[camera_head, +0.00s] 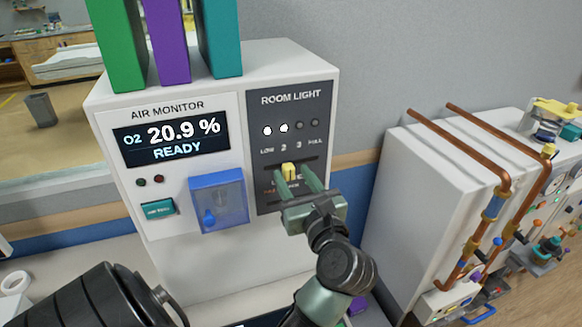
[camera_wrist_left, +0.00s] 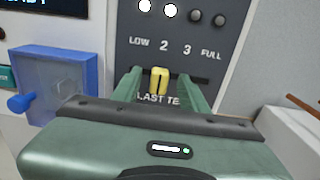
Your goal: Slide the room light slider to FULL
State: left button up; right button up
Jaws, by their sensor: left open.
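The room light panel (camera_head: 291,120) is dark grey, on the front of a white cabinet. Its yellow slider knob (camera_head: 288,170) stands below the mark 2, as the left wrist view also shows (camera_wrist_left: 158,79). The marks read LOW, 2, 3, FULL; the two left lamps are lit and the two right ones are dark. My left gripper (camera_head: 294,178) is open in front of the panel, with one green finger on each side of the knob. I cannot tell whether either finger touches it. The gripper partly hides lettering below the slot. My right gripper is not in view.
A blue cover (camera_head: 219,201) with a knob sticks out left of the panel. An air monitor display (camera_head: 171,139) reads 20.9 % READY. Green, purple and teal binders (camera_head: 167,40) stand on top. A white unit with copper pipes (camera_head: 455,150) stands at right.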

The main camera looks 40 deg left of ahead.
pick_arm(q)
jog(key=shift+x, duration=1.05)
jog(key=shift+d, duration=0.1)
grip_shut()
dwell(0.5)
